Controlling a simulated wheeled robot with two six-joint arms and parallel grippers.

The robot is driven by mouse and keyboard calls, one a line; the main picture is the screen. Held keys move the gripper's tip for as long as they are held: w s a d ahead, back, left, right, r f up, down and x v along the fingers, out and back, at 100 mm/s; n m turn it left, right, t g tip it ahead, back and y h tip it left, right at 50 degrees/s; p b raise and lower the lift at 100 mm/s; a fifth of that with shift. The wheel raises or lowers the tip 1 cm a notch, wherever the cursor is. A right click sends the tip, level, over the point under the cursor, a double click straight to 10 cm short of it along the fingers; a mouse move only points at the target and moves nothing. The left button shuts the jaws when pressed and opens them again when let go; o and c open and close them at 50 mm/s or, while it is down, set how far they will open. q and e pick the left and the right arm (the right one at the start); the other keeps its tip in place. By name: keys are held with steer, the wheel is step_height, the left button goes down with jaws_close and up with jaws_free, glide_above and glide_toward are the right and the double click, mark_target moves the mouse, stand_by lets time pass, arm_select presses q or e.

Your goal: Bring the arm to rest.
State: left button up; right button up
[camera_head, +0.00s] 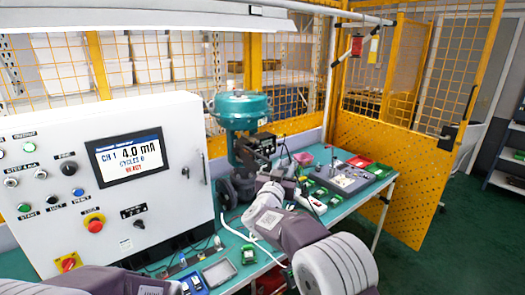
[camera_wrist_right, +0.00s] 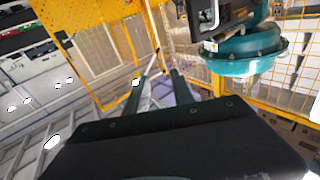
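My right arm (camera_head: 278,222) reaches from the lower right over the green bench toward the valve. In the right wrist view my right gripper (camera_wrist_right: 162,84) has its two dark fingers apart, with nothing seen between them. In the head view its fingertips are too small and cluttered to make out. The teal valve actuator (camera_head: 240,108) stands upright behind the arm, and in the wrist view it (camera_wrist_right: 245,60) is to the right of the fingers, apart from them. A dark box (camera_head: 262,146) is mounted at the actuator's side. My left arm (camera_head: 95,281) shows at the lower left; its gripper is out of view.
A white control panel (camera_head: 110,222) with a lit screen (camera_head: 125,158) reading 4.0 mA and READY stands at left. The bench (camera_head: 345,207) carries a grey device (camera_head: 343,178), green and red trays, and small parts in front. Yellow mesh fencing (camera_head: 397,177) stands behind and right.

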steer(key=s+d+r+n, duration=0.2)
steer(key=s+d, duration=0.1)
steer(key=d, duration=0.8)
steer(key=s+f+n+g+y, duration=0.1)
steer(key=s+f+g+y, duration=0.2)
steer(key=s+f+g, duration=0.5)
steer(key=s+d+f+n+g+y, duration=0.1)
steer(key=s+f+g+y, duration=0.2)
steer(key=s+f+g, duration=0.5)
steer(key=s+f, duration=0.6)
steer(key=s, duration=0.4)
steer(key=s+f, duration=0.7)
steer(key=s, duration=0.4)
steer(key=shift+d+g, duration=0.2)
steer(key=shift+g, duration=0.1)
